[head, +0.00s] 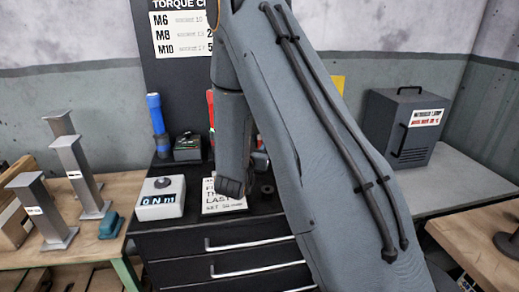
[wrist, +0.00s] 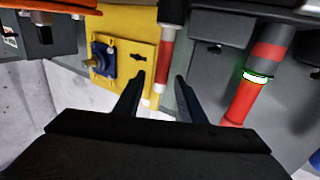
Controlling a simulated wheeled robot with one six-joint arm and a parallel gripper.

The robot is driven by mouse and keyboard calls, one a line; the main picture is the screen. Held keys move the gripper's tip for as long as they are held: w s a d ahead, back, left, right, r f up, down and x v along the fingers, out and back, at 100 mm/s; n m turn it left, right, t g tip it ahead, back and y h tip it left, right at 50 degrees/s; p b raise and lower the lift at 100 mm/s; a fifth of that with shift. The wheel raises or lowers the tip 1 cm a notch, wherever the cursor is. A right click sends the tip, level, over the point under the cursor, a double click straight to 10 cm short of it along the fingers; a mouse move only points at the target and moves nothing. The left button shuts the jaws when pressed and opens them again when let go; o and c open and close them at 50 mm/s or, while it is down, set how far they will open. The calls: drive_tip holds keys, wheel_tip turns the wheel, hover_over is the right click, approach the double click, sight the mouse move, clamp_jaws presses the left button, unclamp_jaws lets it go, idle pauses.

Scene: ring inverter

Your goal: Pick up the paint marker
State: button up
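My gripper (wrist: 160,78) is open in the wrist view, its two dark fingers apart with nothing gripped. A slim red-and-white cylinder (wrist: 167,48), which looks like the paint marker, lies ahead of the gap between the fingertips. In the head view my arm covers the gripper, and I cannot make out the slim cylinder there.
A thicker red-and-grey cylinder (wrist: 243,98) with a glowing green-white band stands right of the fingers. A yellow plate with a blue fitting (wrist: 104,60) is to the left. In the head view, a blue torch (head: 157,125) and a readout box (head: 160,198) stand on the black drawer cabinet (head: 170,245).

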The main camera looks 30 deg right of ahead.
drive_tip(key=p+x, duration=0.2)
drive_tip(key=x, duration=0.3)
drive_tip(key=shift+w+d, duration=0.1)
drive_tip(key=c, duration=0.9)
